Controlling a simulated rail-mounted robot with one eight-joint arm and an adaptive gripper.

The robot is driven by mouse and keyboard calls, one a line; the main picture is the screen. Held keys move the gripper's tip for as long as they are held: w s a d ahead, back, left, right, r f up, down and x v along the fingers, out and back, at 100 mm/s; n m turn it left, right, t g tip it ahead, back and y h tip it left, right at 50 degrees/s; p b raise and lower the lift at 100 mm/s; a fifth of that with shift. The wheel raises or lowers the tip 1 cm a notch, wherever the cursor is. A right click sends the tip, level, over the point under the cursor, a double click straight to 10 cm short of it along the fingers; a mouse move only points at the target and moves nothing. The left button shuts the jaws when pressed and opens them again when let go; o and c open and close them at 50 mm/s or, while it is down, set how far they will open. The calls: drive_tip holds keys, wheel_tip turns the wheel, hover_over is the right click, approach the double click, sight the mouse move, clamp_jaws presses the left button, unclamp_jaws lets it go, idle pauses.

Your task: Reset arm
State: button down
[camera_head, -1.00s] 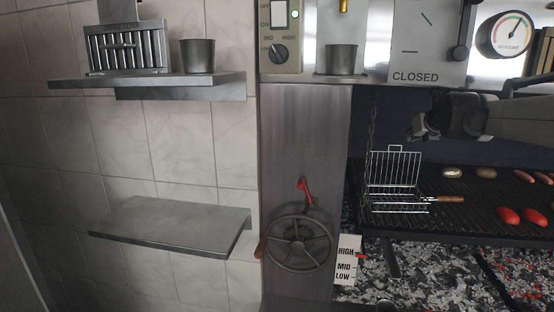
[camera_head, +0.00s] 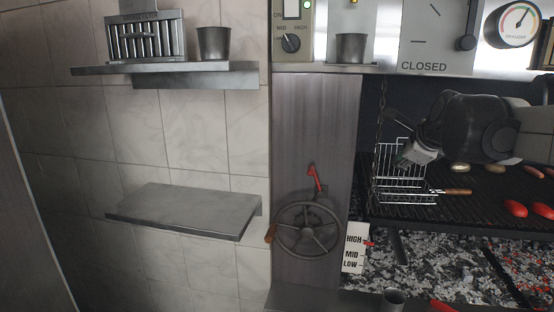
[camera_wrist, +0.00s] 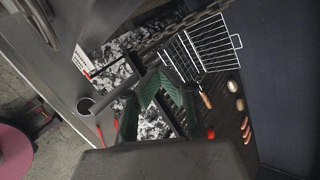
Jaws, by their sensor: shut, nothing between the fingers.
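My gripper (camera_head: 408,158) hangs over the grill at the right in the head view, in front of the upright part of the wire basket. Its fingers point down and left, shut and holding nothing. The open wire grill basket (camera_head: 404,197), with a wooden handle, rests on the dark grate (camera_head: 500,222). In the wrist view, the basket (camera_wrist: 180,52) shows at the top, and a dark part of my own arm fills the bottom. I cannot tell whether my gripper touches the basket or only overlaps it.
Red tomatoes (camera_head: 516,208) and sausages lie on the grate at the right. A hand wheel (camera_head: 306,230) stands left of the grill, by a HIGH/MID/LOW plate (camera_head: 354,248). A chain hangs beside the basket. The lower wall shelf (camera_head: 185,210) is bare. A metal cup (camera_head: 393,300) stands below.

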drive_tip(key=s+a+f+n+g+b, duration=0.1)
drive_tip(key=s+a+f+n, duration=0.2)
drive_tip(key=s+f+n, duration=0.4)
drive_tip(key=s+a+f+n+g+b, duration=0.1)
drive_tip(key=s+a+f+n, duration=0.3)
drive_tip(key=s, duration=0.9)
drive_tip(key=s+a+f+n+g+b, duration=0.1)
drive_tip(key=s+a+f+n, duration=0.3)
drive_tip(key=s+f+n, duration=0.6)
drive_tip(key=shift+s+f+n, duration=0.2)
drive_tip(key=shift+s+n, duration=0.4)
drive_tip(key=shift+n, duration=0.6)
